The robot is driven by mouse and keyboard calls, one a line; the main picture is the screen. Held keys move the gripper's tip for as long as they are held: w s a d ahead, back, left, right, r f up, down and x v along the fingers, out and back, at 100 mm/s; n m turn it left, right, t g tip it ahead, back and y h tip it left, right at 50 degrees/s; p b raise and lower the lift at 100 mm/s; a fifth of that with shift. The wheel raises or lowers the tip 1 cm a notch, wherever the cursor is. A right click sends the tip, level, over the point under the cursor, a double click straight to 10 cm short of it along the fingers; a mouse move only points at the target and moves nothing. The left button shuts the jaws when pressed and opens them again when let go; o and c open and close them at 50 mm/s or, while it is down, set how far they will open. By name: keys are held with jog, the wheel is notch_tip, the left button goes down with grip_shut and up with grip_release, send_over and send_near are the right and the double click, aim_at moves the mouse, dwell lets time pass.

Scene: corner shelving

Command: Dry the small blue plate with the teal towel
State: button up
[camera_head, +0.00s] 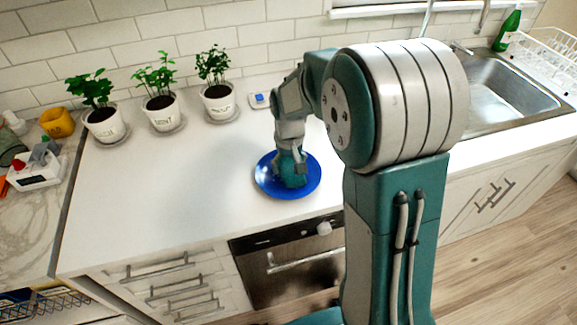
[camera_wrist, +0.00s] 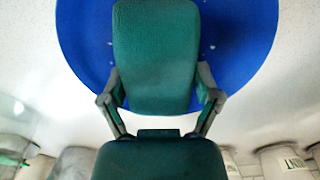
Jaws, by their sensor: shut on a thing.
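The small blue plate (camera_head: 266,184) lies flat on the white counter near its front edge, above the oven. My gripper (camera_head: 291,160) is shut on the towel and points down over the plate. In the wrist view the towel (camera_wrist: 155,55) sits between the two fingers (camera_wrist: 160,92), with the blue plate (camera_wrist: 245,45) behind it. A few small pale spots show on the plate. The towel hides the plate's middle, and I cannot tell for certain whether it touches the surface.
Several potted herbs (camera_head: 162,110) stand along the wall at the back left. A small white and blue device (camera_head: 260,100) lies behind the plate. The sink (camera_head: 500,92), a green bottle (camera_head: 508,30) and a dish rack (camera_head: 545,55) are at right. The counter left of the plate is clear.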

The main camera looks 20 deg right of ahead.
aim_at(290, 161)
jog(key=shift+r, duration=3.55)
